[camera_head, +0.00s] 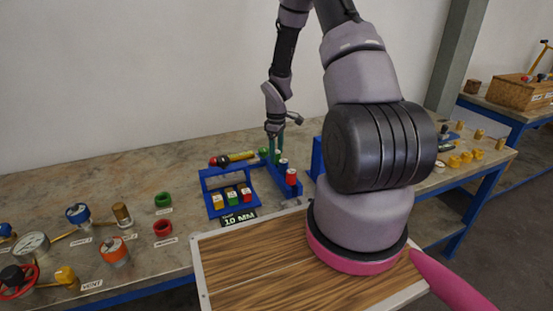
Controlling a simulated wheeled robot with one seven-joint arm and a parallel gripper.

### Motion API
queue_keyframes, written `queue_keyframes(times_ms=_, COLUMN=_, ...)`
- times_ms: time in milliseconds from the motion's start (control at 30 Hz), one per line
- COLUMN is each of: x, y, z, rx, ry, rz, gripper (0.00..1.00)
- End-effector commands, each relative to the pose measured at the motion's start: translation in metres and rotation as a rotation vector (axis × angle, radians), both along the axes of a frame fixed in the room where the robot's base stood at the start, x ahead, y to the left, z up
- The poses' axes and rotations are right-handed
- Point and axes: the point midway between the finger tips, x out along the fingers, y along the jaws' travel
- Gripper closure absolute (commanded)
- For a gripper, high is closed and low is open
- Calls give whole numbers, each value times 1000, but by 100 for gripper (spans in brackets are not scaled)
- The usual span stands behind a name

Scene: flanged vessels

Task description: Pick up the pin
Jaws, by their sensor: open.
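I cannot tell for sure which thing is the pin; the small colored cylinders in the blue racks are candidates. A green one (277,154) and a red-and-white one (291,177) stand in the narrow blue rack at the middle of the table. My gripper (274,133) is open and points down above the back end of this rack, close to the green piece. The fingers are small in this view, and whether they touch anything cannot be made out.
A blue stand (208,186) with several colored blocks and a yellow-and-black tool on top is left of the rack. A "10 MM" label (239,219) lies in front. Gauges, valves and rings, including a green ring (163,200), cover the left table. Another bench is at right.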

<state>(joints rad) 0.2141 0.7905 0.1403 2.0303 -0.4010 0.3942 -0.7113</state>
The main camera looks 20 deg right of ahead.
Motion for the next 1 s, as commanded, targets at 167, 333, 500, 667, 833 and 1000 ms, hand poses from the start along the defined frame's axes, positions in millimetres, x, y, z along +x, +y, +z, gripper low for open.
queue_keyframes(times_ms=167, x=0, y=0, z=-8, rx=0, ry=-1, rz=1, gripper=23)
queue_keyframes(times_ms=333, x=0, y=0, z=-8, rx=0, ry=-1, rz=0, gripper=31)
queue_keyframes(times_ms=500, x=0, y=0, z=-8, rx=0, ry=-1, rz=0, gripper=96)
queue_keyframes(times_ms=667, x=0, y=0, z=-8, rx=0, ry=-1, rz=0, gripper=100)
queue_keyframes(times_ms=833, x=1, y=0, z=-4, rx=-1, ry=-2, rz=-1, gripper=100)
queue_keyframes(times_ms=1000, x=1, y=-1, z=22, rx=-1, ry=-5, rz=-1, gripper=100)
